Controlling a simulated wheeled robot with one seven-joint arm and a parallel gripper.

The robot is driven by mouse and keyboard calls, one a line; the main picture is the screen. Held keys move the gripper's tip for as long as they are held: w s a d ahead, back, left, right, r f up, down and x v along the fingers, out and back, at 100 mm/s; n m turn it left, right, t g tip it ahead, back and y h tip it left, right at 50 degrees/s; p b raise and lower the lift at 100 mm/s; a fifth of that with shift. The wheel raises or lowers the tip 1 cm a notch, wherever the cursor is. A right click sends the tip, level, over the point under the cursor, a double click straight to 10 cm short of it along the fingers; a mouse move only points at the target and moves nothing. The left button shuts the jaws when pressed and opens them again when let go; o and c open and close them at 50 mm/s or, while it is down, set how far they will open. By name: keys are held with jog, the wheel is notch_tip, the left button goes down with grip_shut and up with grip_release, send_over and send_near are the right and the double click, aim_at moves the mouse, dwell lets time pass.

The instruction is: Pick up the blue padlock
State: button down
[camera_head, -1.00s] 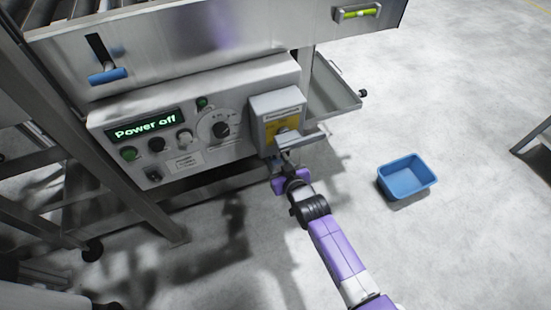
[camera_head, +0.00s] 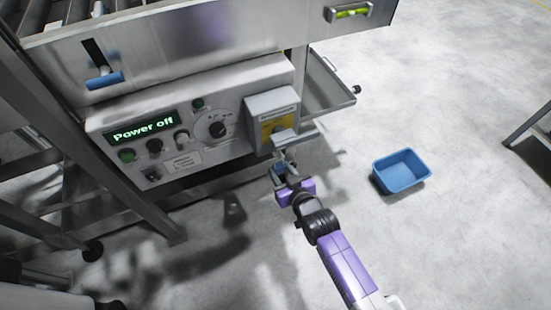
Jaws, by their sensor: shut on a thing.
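My gripper (camera_head: 282,171) is just below and in front of the grey box with the yellow label (camera_head: 272,120) on the control panel. It is shut on a small blue thing, the blue padlock (camera_head: 280,167). Only a little of the padlock shows between the fingers; the rest is hidden by them. It appears clear of the box, in front of the small shelf (camera_head: 297,137) at the box's foot.
The control panel (camera_head: 185,160) reads "Power off" and has several knobs. A grey open tray (camera_head: 328,88) juts out to the right of the box. A blue bin (camera_head: 402,181) stands on the floor at right. The floor around it is free.

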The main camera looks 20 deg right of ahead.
jog(key=s+p, duration=0.1)
jog(key=s, duration=1.1)
jog(key=shift+s, duration=0.15)
